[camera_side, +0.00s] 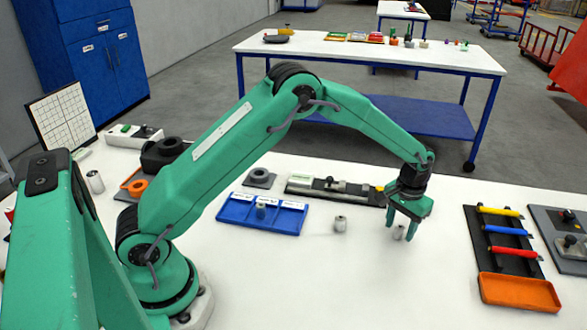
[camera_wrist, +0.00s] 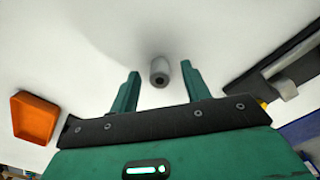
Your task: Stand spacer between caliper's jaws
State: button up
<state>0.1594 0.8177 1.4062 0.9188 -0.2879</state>
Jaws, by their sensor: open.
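A small grey cylindrical spacer (camera_side: 398,233) stands on the white table under my gripper (camera_side: 401,226). In the wrist view the same spacer (camera_wrist: 159,73) shows its dark bore between the two green fingers of my gripper (camera_wrist: 160,69), with a gap on each side. My gripper is open and points down. The caliper (camera_side: 330,187) lies on a dark base left of and behind my gripper. Its jaws are too small to make out. In the wrist view, part of the caliper (camera_wrist: 284,84) shows at the right edge.
A blue divided tray (camera_side: 234,216) holds one more cylinder (camera_side: 261,209). At right are a dark rack (camera_side: 507,263) with coloured-handled tools and an orange tray (camera_side: 519,293). The table front is clear.

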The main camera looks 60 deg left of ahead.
jog(key=shift+f, duration=0.6)
grip_shut()
